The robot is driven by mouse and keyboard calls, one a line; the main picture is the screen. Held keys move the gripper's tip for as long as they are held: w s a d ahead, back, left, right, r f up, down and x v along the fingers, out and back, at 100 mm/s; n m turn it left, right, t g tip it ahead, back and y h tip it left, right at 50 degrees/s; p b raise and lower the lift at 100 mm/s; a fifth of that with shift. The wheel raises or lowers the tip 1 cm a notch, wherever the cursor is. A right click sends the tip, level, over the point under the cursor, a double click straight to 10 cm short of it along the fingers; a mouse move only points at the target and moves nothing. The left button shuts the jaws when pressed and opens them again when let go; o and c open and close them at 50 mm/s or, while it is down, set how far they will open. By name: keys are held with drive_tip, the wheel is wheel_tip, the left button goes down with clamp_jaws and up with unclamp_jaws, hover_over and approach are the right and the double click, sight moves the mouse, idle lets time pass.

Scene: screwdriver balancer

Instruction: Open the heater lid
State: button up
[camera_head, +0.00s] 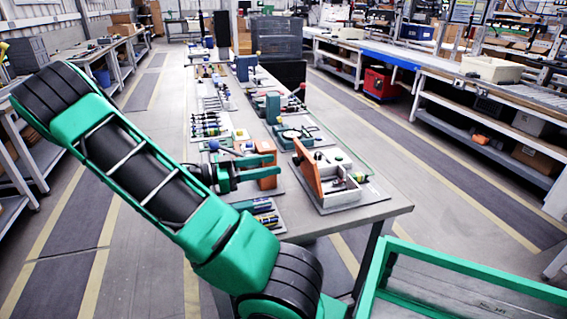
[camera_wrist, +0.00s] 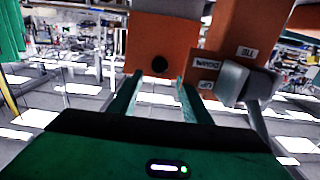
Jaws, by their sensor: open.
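My gripper (camera_head: 277,163) is open, its green fingers pointing right beside an orange block (camera_head: 268,181) on the bench. Just beyond sits a white box (camera_head: 343,189) with a tilted orange panel (camera_head: 307,172) raised along its left side; I cannot tell for sure which part is the heater lid. In the wrist view the fingers (camera_wrist: 160,79) are apart and empty, reaching toward an orange face (camera_wrist: 160,45) with a black round spot. A second orange part with white labels (camera_wrist: 205,63) and a grey block (camera_wrist: 247,82) are to the right.
The bench (camera_head: 385,208) carries several tool sets, a round dial device (camera_head: 292,134) and a green vise-like device (camera_head: 273,107). Screwdrivers lie in a row (camera_head: 208,124). A green-framed cart (camera_head: 470,262) stands at the lower right. The bench's front right corner is bare.

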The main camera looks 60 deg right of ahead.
sight(294, 160)
drive_tip(key=x, duration=0.6)
drive_tip(key=shift+s+d+f, duration=0.1)
drive_tip(key=shift+s+d, duration=0.05)
clamp_jaws()
drive_tip(key=shift+d, duration=0.1)
